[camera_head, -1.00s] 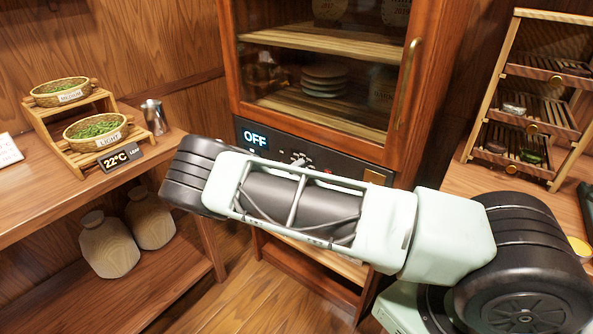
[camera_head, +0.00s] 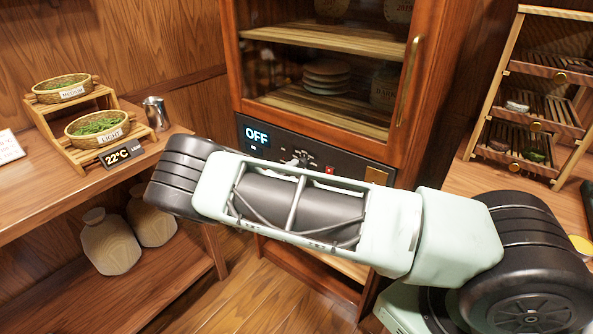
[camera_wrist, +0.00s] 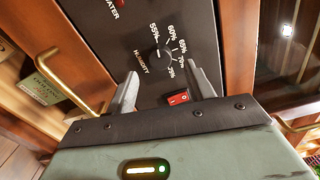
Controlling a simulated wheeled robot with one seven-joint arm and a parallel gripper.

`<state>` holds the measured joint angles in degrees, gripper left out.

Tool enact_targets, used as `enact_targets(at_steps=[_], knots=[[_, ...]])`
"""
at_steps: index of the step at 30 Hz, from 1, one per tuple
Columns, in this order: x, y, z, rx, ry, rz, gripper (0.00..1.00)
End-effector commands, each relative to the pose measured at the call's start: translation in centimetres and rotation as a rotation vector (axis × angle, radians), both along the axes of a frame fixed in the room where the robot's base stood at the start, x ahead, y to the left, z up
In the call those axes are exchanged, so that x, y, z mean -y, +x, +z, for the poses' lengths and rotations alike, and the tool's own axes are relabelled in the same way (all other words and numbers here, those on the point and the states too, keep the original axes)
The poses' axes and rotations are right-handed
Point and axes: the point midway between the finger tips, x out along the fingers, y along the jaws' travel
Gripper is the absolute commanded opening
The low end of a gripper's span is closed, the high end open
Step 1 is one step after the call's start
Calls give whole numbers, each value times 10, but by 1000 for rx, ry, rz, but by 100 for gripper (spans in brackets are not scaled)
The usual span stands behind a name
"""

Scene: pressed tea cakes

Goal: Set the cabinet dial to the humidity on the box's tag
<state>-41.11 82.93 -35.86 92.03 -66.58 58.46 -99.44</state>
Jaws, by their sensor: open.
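The cabinet's dark control panel (camera_head: 275,145) has a lit display (camera_head: 257,136) reading OFF. In the wrist view the round black humidity dial (camera_wrist: 165,54) is ringed by marks from 55% to 75%; its exact setting is too small to tell. My gripper (camera_wrist: 164,82) is open and empty, its two fingers spread just below the dial in the picture, one on each side. I cannot tell whether they touch the panel. I see no tag that I can read as a humidity.
A red switch (camera_wrist: 178,97) sits between my fingers, close to the dial. The cabinet's glass door has a brass handle (camera_head: 408,80). A wooden shelf with tea baskets (camera_head: 97,127) stands left; a tiered rack (camera_head: 530,110) stands right. Jars (camera_head: 109,243) sit low at left.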

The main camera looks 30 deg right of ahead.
Motion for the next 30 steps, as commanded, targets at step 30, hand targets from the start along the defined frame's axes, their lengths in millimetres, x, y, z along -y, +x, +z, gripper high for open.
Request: enact_targets(at_steps=[30], knots=[[-126,-46,0,0,1,0,53]])
